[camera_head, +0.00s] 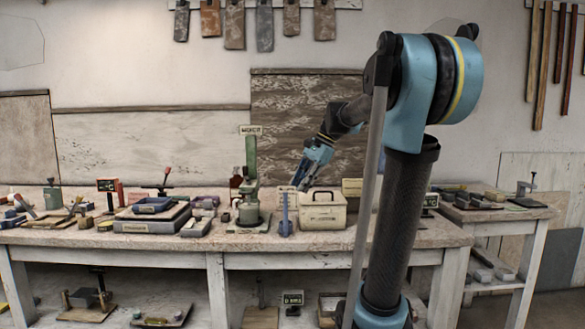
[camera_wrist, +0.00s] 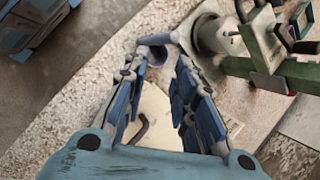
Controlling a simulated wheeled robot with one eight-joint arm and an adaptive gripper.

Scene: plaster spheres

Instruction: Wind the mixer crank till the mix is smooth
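My gripper (camera_head: 300,184) is just right of the mixer, above the bench. In the wrist view my gripper (camera_wrist: 163,58) has its fingers apart with nothing held. The mix is not visible.
A cream box (camera_head: 322,212) with a dark handle is right of the mixer, below my fingers. A small blue stand (camera_head: 285,215) is between them. Blue and grey trays (camera_head: 152,218) and several tools crowd the bench's left. The bench's front edge (camera_head: 130,238) is mostly clear.

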